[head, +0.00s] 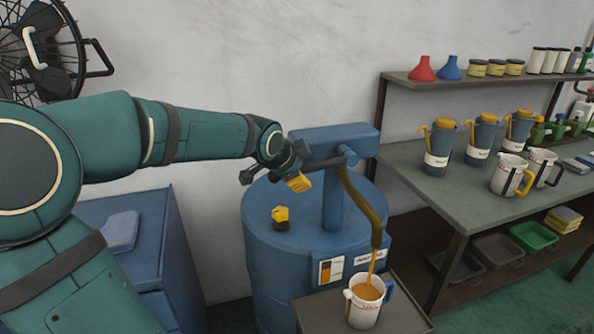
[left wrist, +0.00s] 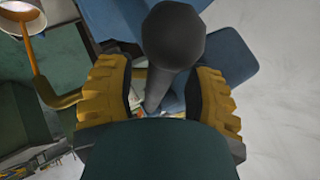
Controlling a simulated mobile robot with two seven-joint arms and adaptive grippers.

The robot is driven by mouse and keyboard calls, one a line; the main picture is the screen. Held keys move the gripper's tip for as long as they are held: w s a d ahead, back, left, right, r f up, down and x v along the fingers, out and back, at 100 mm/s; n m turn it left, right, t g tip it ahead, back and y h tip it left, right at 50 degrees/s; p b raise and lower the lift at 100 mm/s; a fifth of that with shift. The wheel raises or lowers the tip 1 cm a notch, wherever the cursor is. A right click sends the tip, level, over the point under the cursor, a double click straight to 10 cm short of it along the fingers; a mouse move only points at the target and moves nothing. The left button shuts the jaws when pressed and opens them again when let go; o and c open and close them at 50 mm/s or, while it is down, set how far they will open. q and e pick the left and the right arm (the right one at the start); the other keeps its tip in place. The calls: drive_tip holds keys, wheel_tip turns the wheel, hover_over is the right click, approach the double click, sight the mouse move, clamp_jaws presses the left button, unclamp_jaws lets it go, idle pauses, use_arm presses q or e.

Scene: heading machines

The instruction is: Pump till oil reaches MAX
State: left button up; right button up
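A blue drum (head: 275,235) carries a blue hand pump (head: 333,190) with a dark handle bar (head: 322,163) pointing left. My left gripper (head: 276,176) is at the handle's outer end. In the left wrist view, the grey handle (left wrist: 172,40) lies between the two yellow-backed fingers (left wrist: 160,100), with gaps beside it; the gripper looks open around it. A brown hose (head: 365,205) hangs from the pump, and an orange oil stream (head: 372,265) runs from it into a white mug (head: 362,310) with a blue handle. Oil shows inside the mug; its level against MAX is unreadable. My right gripper is out of view.
The mug stands on a small dark stand (head: 405,312) before the drum. A yellow cap (head: 281,215) sits on the drum top. A blue cabinet (head: 135,270) is at left. A workbench (head: 440,195) at right holds several jugs and two more mugs.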

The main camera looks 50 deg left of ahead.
use_arm(q)
drive_tip(key=shift+s, duration=0.1)
drive_tip(key=v, duration=1.2)
idle(0.9)
